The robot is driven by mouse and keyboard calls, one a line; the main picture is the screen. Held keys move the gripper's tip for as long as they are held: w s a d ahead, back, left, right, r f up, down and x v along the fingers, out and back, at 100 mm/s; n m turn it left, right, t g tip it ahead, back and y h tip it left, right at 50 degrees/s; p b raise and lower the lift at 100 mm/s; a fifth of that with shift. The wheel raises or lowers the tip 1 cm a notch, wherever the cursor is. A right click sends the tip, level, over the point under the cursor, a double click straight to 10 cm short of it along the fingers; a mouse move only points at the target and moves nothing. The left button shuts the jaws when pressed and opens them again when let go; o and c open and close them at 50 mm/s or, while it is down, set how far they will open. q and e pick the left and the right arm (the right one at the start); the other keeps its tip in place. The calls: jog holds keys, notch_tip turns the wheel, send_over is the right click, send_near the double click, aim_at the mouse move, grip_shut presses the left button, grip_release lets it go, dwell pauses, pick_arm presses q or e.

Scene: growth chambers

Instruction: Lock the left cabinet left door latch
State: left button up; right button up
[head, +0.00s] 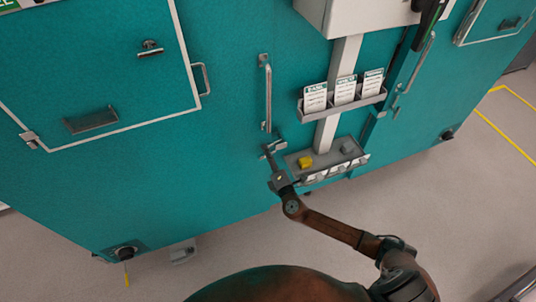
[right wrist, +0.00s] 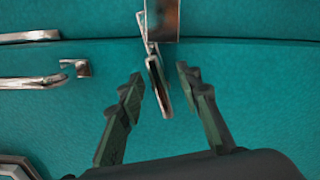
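The teal left cabinet door (head: 225,100) appears closed, with a vertical metal handle (head: 268,95) near its right edge. A small metal latch (head: 272,147) is just below this handle, partly hidden by my right gripper. In the right wrist view, the latch has a metal plate (right wrist: 163,20) at the top and a narrow lever (right wrist: 158,85) slanting down from it. My right gripper (head: 274,160) is at the latch. In the right wrist view its fingers (right wrist: 160,85) are apart, with the lever between them; contact is not clear. My left gripper is not in view.
Right of the latch, a grey tray (head: 293,160) holds a yellow block (head: 305,162) and a grey block. Above it is a rack (head: 303,107) with several white cards. A door handle (right wrist: 35,82) lies left of the lever in the right wrist view. Grey floor is open in front.

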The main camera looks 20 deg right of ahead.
grip_shut()
dwell(0.6)
